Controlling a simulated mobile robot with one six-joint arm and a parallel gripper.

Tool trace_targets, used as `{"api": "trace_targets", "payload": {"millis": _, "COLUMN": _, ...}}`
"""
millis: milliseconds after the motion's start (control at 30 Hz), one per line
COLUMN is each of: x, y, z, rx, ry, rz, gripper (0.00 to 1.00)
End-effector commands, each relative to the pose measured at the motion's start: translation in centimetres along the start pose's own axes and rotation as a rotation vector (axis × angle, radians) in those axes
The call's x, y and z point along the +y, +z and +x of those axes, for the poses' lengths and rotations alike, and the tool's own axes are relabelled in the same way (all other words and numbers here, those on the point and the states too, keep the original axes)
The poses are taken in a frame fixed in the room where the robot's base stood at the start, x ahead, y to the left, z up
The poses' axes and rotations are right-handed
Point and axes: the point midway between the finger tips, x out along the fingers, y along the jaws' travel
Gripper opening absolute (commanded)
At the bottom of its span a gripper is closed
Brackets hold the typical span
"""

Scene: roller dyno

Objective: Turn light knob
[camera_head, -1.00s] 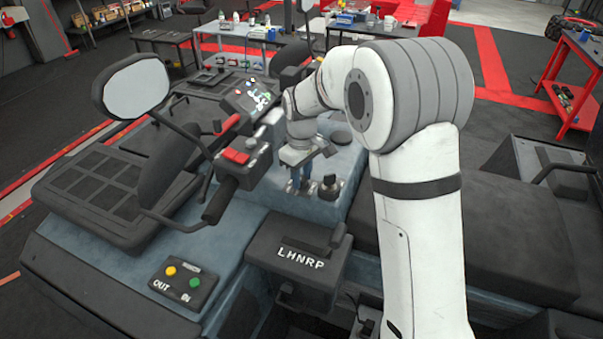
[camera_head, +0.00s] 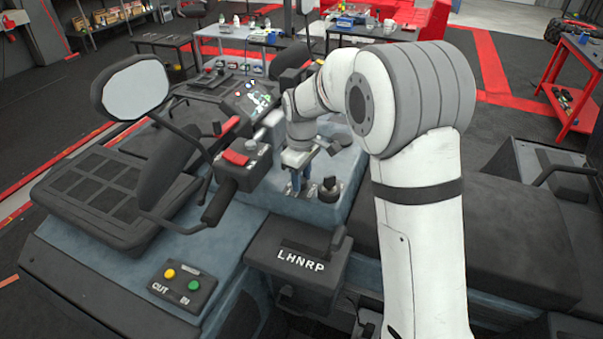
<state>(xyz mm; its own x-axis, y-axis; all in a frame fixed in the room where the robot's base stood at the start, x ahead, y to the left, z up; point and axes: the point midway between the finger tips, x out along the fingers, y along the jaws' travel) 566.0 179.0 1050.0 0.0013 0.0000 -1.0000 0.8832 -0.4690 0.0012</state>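A black knob (camera_head: 329,187) stands on the blue-grey body panel of the vehicle, just right of my gripper; I cannot read any label on it. My gripper (camera_head: 297,190) points down at the panel from the end of my white arm. Its fingers look bluish and reach close to the panel, left of the knob. They are small and partly blend with the panel, so whether they are open, shut or on something cannot be told.
The handlebar grip (camera_head: 219,202) with its red switch (camera_head: 236,158) and the mirror (camera_head: 134,91) rise left of my gripper. The gear selector box (camera_head: 298,262) marked LHNRP is in front. A winch switch box (camera_head: 182,286) sits at the lower left. The black seat lies right.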

Motion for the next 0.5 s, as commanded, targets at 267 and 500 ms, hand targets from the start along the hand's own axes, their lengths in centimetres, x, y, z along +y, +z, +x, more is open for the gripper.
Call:
{"api": "trace_targets", "payload": {"millis": 267, "x": -0.02, "y": 0.01, "z": 0.04, "rx": -0.001, "ry": -0.001, "rz": 0.001, "gripper": 0.51}}
{"api": "trace_targets", "payload": {"millis": 500, "x": 0.01, "y": -0.03, "z": -0.63, "rx": 0.000, "ry": 0.000, "rz": 0.001, "gripper": 0.51}}
